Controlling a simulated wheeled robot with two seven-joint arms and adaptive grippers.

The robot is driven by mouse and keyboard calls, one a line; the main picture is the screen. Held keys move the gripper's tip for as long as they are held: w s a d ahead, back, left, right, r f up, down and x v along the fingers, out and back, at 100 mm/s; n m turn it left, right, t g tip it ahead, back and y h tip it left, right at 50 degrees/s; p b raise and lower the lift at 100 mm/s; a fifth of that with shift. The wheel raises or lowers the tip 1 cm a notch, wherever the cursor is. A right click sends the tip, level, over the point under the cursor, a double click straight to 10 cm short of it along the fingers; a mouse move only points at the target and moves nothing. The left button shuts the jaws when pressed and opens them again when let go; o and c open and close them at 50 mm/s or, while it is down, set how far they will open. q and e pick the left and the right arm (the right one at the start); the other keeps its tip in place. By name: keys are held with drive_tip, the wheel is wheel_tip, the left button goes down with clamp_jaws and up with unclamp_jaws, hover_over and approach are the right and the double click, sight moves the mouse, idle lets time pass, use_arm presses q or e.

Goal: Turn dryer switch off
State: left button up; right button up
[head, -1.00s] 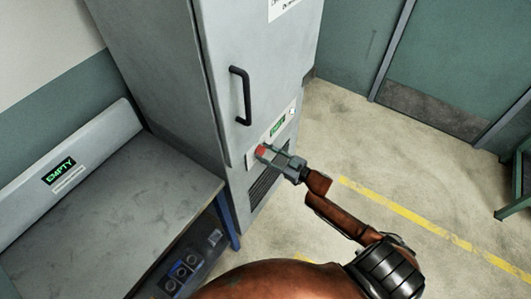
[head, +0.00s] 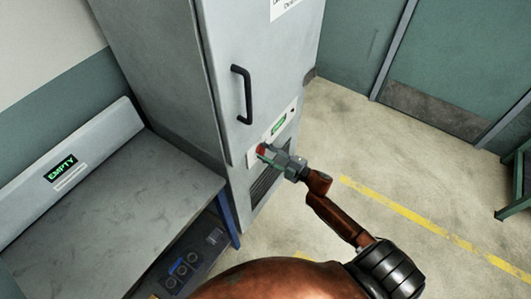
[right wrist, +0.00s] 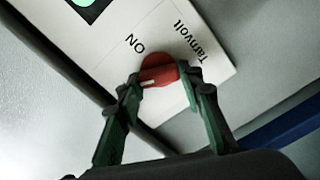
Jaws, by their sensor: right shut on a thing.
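The dryer is a tall grey cabinet (head: 170,70) with a black door handle (head: 241,95). Its switch is a round red knob (head: 261,150) on a white label panel low on the door. In the right wrist view the red knob (right wrist: 168,72) has a short white mark near its lower left edge. The words "ON" and "Tarnvolt" are printed beside it. My right gripper (head: 267,153) is at the panel, and in the right wrist view its two fingertips (right wrist: 163,82) are closed on the knob's sides. My left gripper is not in view.
A grey bench (head: 110,215) with an "EMPTY" display (head: 61,168) stands left of the cabinet. A small green display (head: 279,124) is above the knob. Open floor (head: 350,140) with a yellow line lies to the right, and a green stand (head: 513,185) is at the right edge.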

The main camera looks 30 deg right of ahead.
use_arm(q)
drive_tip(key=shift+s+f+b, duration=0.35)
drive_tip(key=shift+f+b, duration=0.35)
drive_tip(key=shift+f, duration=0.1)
use_arm(e)
drive_tip(key=n, duration=0.4)
drive_tip(key=shift+f+n, duration=0.2)
drive_tip(key=shift+n, duration=0.5)
drive_tip(key=o, duration=1.2)
drive_tip(key=shift+c, duration=0.2)
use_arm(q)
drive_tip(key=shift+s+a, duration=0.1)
use_arm(e)
drive_tip(key=shift+s, duration=0.1)
drive_tip(key=v, duration=1.2)
